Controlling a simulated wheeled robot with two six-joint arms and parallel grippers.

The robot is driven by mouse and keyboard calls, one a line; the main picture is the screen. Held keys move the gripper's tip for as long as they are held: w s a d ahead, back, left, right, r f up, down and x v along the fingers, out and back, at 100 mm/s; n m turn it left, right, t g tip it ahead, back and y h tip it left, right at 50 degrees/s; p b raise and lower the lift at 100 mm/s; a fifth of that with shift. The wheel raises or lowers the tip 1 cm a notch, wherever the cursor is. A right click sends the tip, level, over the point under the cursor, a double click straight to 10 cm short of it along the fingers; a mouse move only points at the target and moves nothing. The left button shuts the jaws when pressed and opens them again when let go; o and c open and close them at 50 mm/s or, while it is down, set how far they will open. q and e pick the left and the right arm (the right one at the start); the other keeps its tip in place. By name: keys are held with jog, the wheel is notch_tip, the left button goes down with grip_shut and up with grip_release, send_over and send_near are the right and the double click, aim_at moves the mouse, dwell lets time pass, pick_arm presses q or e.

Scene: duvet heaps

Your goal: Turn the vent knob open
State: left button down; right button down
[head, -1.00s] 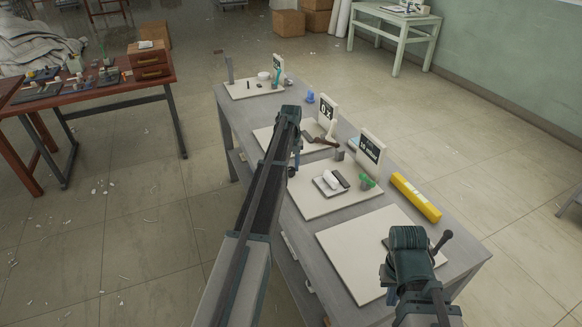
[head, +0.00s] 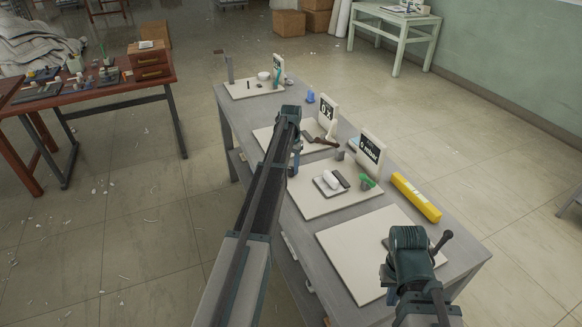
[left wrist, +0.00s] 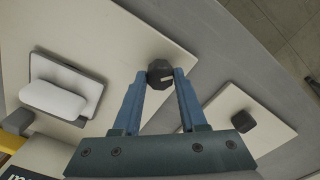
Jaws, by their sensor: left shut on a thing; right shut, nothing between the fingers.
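The vent knob (left wrist: 160,74) is dark and many-sided, with a short white mark on its face, at the edge of a pale board in the left wrist view. My left gripper (left wrist: 161,78) is shut on it, one blue finger on each side. In the head view my left gripper (head: 294,162) is low beside the middle board (head: 312,207), and its arm hides most of the knob. A black display panel (head: 370,153) with white text ending in "mbar" stands at the board's back.
A white block (left wrist: 56,99) in a grey tray (left wrist: 88,86) and a green item (head: 366,181) are on the same board. A yellow box (head: 415,197) lies behind. Another board (left wrist: 267,128) holds a dark block (left wrist: 243,121). The front board (head: 345,252) is mostly bare.

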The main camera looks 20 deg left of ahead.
aim_at(291, 169)
pick_arm(q)
jog(key=shift+m, duration=0.5)
jog(key=shift+c, duration=2.2)
grip_release()
jog(key=shift+r, duration=0.1)
pick_arm(e)
jog(key=shift+r, duration=0.15)
pick_arm(q)
notch_tip(291, 169, up, 14)
jog(key=p, duration=1.3)
jog(key=shift+f+p, duration=0.2)
jog(key=shift+p, duration=0.2)
pick_arm(e)
notch_tip(291, 169, up, 14)
jog(key=shift+f, duration=0.2)
